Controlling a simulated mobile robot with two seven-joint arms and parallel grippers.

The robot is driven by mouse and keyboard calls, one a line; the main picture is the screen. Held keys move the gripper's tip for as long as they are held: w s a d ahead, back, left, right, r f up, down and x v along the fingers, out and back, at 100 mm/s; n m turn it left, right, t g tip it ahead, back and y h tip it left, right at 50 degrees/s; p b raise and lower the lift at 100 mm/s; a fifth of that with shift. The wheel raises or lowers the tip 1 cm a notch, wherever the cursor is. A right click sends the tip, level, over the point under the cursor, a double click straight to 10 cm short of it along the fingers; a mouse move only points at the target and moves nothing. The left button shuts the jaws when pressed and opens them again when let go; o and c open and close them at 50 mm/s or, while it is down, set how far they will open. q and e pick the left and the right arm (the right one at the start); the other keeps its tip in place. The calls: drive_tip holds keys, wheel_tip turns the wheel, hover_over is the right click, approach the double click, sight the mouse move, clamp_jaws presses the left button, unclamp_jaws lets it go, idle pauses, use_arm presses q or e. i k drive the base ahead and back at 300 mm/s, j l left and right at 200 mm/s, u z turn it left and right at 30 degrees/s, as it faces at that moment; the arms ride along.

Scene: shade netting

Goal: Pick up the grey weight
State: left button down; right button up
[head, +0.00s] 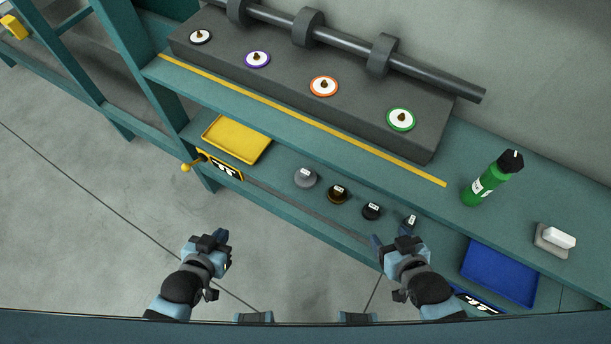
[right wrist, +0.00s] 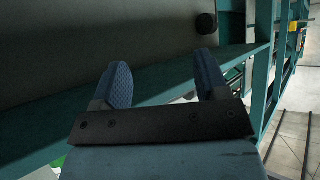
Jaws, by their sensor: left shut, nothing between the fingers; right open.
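The grey weight (head: 305,178) is a small round grey piece with a white label on top. It stands on the teal shelf (head: 440,214) in the head view, leftmost in a row of weights. My left gripper (head: 222,238) is shut and empty, left of and below the weight in the picture, over the floor. My right gripper (head: 390,240) is open and empty, at the shelf's front edge near the dark weights; its two blue fingers also show apart in the right wrist view (right wrist: 160,88). The right wrist view does not show the grey weight.
A brown weight (head: 338,194) and black weights (head: 371,211) (head: 409,222) stand right of the grey one. A yellow tray (head: 237,138) lies left, a blue tray (head: 500,273) right. A dark block with colored discs (head: 290,80) is behind.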

sight(304, 178)
drive_tip(key=j, duration=1.75)
drive_tip(key=i+u, duration=0.05)
